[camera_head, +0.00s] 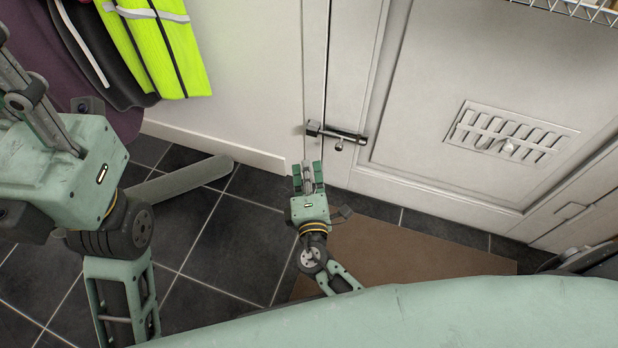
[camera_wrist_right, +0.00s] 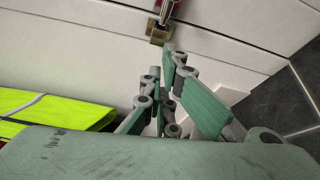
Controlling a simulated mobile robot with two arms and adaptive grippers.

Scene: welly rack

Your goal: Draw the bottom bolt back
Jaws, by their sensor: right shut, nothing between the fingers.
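The bottom bolt (camera_head: 345,135) is a dark metal bolt low on the white door, with a small round knob (camera_head: 339,146) hanging below its rod. Its rod reaches left to a block-like keeper (camera_head: 313,128) on the frame beside the door. In the right wrist view, the brassy keeper (camera_wrist_right: 158,33) shows at the top, with part of the bolt (camera_wrist_right: 168,10) cut by the edge. My right gripper (camera_head: 307,164) is shut and empty, just below the keeper and left of the knob, apart from the knob. My left gripper (camera_head: 28,95) shows partly at the left; its fingertips are unclear.
The white door (camera_head: 450,60) has a vent grille (camera_head: 510,133) at its right. A brown mat (camera_head: 400,250) lies on dark floor tiles. A yellow hi-vis garment (camera_head: 160,45) and dark coats hang at upper left. A wire rack (camera_head: 575,8) is at upper right.

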